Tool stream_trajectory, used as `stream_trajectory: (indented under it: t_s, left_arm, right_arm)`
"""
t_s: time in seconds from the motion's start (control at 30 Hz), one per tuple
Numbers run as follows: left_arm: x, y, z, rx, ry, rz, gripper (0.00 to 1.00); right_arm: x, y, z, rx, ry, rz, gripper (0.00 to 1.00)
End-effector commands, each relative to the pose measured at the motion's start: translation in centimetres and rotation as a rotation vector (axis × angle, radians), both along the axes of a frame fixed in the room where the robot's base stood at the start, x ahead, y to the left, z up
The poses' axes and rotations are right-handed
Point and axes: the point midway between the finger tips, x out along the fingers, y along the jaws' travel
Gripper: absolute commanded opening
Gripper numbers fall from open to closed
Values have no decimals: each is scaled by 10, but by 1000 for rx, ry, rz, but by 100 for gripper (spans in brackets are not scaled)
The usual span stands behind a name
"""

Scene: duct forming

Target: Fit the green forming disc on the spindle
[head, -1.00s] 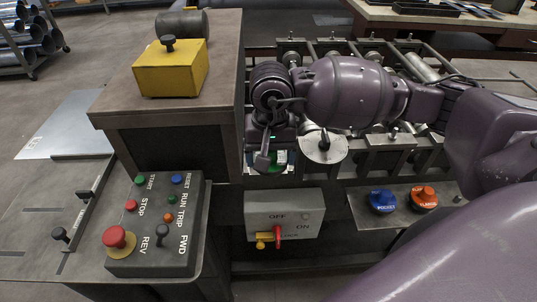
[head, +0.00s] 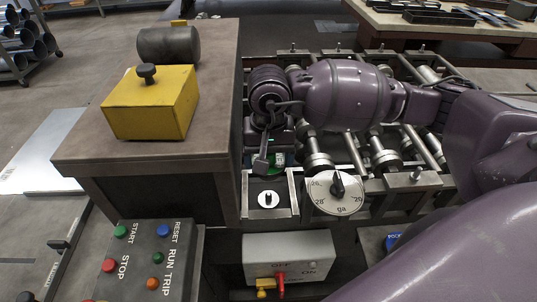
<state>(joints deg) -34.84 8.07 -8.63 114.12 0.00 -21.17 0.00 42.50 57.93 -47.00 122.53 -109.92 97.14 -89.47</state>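The green forming disc (head: 281,159) shows only as a small green patch with a pale label, just under my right gripper (head: 264,160). The gripper points down and appears shut on the disc. My own wrist and the fingers hide most of the disc. Below it in the picture, a pale plate (head: 269,211) carries a white round face with a small dark stub (head: 268,199). I cannot tell if this stub is the spindle. The disc looks apart from it. My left gripper is not in view.
A gauge dial (head: 334,203) with a black pointer stands right of the plate. Metal rollers (head: 383,153) lie behind. A yellow box (head: 150,103) with a black knob sits on the cabinet at left. A button panel (head: 145,262) and an on/off switch box (head: 287,246) stand in front.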

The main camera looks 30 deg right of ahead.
Motion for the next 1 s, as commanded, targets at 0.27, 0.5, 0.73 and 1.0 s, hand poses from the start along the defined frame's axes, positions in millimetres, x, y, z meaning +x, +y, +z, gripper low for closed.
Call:
stream_trajectory:
  t_s: [0.27,0.5,0.73,1.0]
  left_arm:
    - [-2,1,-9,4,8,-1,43]
    - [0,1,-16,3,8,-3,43]
    - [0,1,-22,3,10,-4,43]
    - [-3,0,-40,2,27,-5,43]
  right_arm:
    - [0,0,-21,1,2,1,40]
    - [0,0,-40,1,2,1,40]
    - [0,0,-58,1,2,-1,40]
    - [0,0,-74,1,0,1,40]
